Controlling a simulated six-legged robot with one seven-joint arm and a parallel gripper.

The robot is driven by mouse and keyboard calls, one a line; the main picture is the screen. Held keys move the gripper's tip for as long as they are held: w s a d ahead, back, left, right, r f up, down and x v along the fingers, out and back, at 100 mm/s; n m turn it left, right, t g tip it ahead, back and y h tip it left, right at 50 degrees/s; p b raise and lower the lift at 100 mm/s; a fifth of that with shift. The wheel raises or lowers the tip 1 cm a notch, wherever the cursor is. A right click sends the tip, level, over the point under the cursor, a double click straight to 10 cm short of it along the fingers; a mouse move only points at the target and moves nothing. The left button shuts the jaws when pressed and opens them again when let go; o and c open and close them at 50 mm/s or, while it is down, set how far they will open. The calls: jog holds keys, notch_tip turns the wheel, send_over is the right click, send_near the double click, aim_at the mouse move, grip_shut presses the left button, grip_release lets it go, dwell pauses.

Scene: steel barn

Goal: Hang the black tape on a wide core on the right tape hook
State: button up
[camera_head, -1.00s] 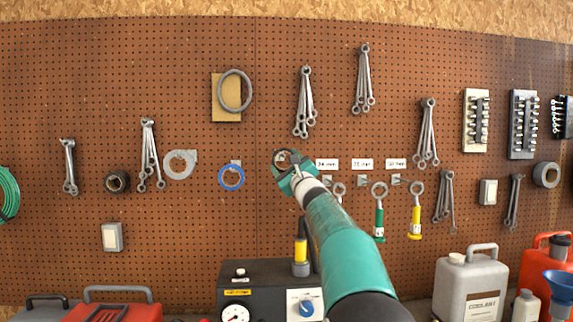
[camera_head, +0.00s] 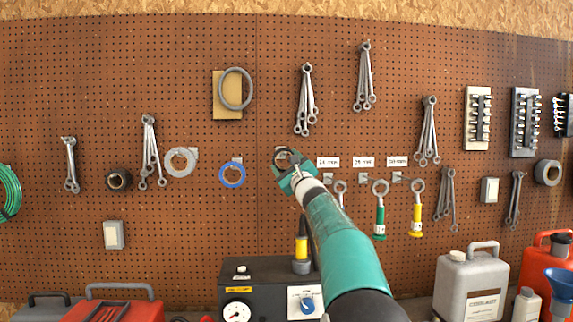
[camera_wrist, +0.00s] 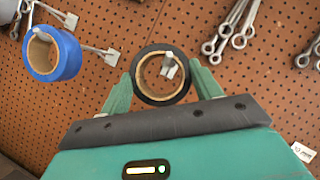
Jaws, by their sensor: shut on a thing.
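The black tape on a wide core (camera_wrist: 138,72) is held between the two green fingers of my gripper (camera_wrist: 160,74), which presses its sides. Its open core faces the wrist camera. A grey metal hook (camera_wrist: 170,68) shows through the core; I cannot tell how far it reaches in. In the head view my gripper (camera_head: 290,174) is close to the pegboard with the tape (camera_head: 277,160) at its tip, partly hidden. Blue tape (camera_head: 232,184) hangs on a hook to its left, also seen in the wrist view (camera_wrist: 70,55). Grey tape (camera_head: 171,164) hangs farther left.
White labels (camera_head: 328,162) and hooks with ring-ended tools, one green (camera_head: 379,217) and one yellow (camera_head: 416,217), are right of my gripper. Wrenches (camera_head: 304,105) hang above. A black gauge box (camera_head: 260,275) and a coolant jug (camera_head: 470,285) stand below.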

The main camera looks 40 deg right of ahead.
jog(key=o, duration=1.1)
jog(key=v, duration=1.3)
jog(key=shift+s+a+f, duration=0.1)
jog(key=shift+s+f, duration=0.2)
